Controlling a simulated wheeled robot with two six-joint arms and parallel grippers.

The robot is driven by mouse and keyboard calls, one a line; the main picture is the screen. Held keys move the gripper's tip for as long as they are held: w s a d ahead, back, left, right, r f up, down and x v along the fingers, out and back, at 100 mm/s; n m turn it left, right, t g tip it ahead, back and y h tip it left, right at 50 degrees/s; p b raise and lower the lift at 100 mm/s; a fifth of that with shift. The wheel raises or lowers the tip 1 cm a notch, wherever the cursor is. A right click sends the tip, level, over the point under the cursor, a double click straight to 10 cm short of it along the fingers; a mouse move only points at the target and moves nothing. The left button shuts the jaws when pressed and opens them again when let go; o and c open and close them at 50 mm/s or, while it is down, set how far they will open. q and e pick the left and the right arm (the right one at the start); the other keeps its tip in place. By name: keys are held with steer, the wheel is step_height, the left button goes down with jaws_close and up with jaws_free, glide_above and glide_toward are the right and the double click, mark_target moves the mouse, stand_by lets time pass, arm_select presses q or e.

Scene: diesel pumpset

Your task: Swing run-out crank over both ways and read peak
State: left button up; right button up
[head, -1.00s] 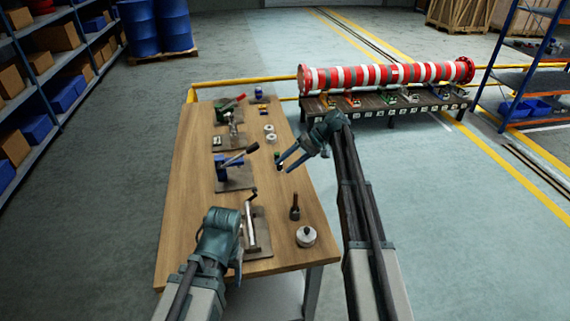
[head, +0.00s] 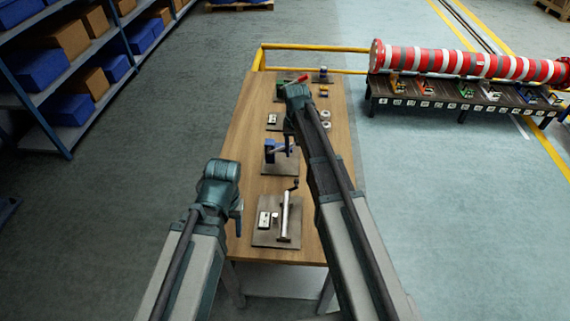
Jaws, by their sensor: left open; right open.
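The crank fixture (head: 284,228) stands on a flat grey plate (head: 271,240) near the front end of the wooden table. It has an upright light metal bar with a dark crank handle (head: 292,187) at its top. A small white box (head: 264,221), perhaps the readout, sits on the plate's left; no reading is legible. My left gripper (head: 238,218) is open and empty, left of the crank fixture and apart from it. My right gripper (head: 289,143) is open, above the table near a blue fixture (head: 271,155); its fingers are partly hidden by its wrist.
The wooden table (head: 246,140) also carries a fixture with a red handle (head: 296,79) and small round parts (head: 325,119) farther back. My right arm covers the table's right side. A red-and-white cylinder (head: 460,63) lies on a rack at right. Shelves (head: 68,75) stand at left.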

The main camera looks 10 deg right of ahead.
steer(key=shift+a+f, duration=0.1)
steer(key=f+b, duration=1.3)
steer(key=b, duration=0.1)
steer(key=shift+s+d+f, duration=0.1)
steer(key=shift+d+f, duration=0.2)
jaws_close()
